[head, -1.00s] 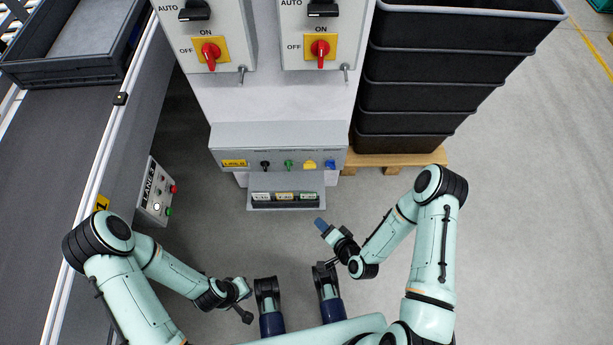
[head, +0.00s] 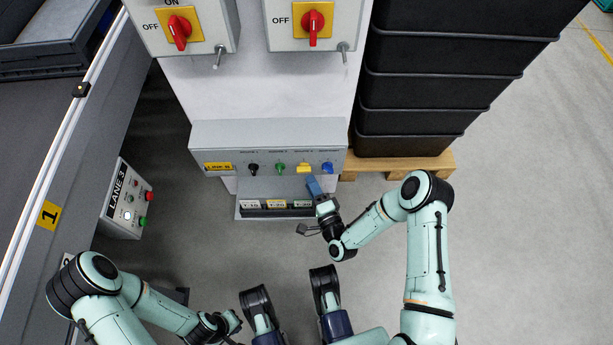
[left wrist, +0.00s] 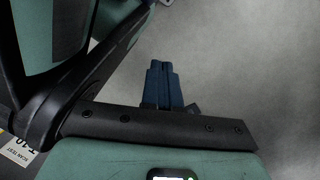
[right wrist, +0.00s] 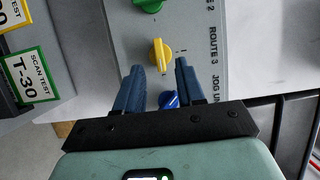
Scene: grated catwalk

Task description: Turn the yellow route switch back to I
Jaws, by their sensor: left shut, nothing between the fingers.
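The yellow route switch (head: 304,168) is a small knob on the grey sloped panel, between a green knob (head: 280,168) and a blue knob (head: 327,168). In the right wrist view the yellow switch (right wrist: 159,54) lies just beyond the fingertips, roughly in line with the gap. I cannot read clearly which mark it points to. My right gripper (head: 313,187) is open, its fingers (right wrist: 158,78) apart with nothing held, just in front of the panel. My left gripper (left wrist: 161,68) is shut and empty, low over the floor and away from the panel.
A black knob (head: 253,169) is at the panel's left. A tray of labelled cards (head: 277,214) sits below the panel. Red rotary switches (head: 313,22) are above. Stacked black crates (head: 455,75) stand right on a pallet. A LANE 3 box (head: 127,200) and conveyor are left.

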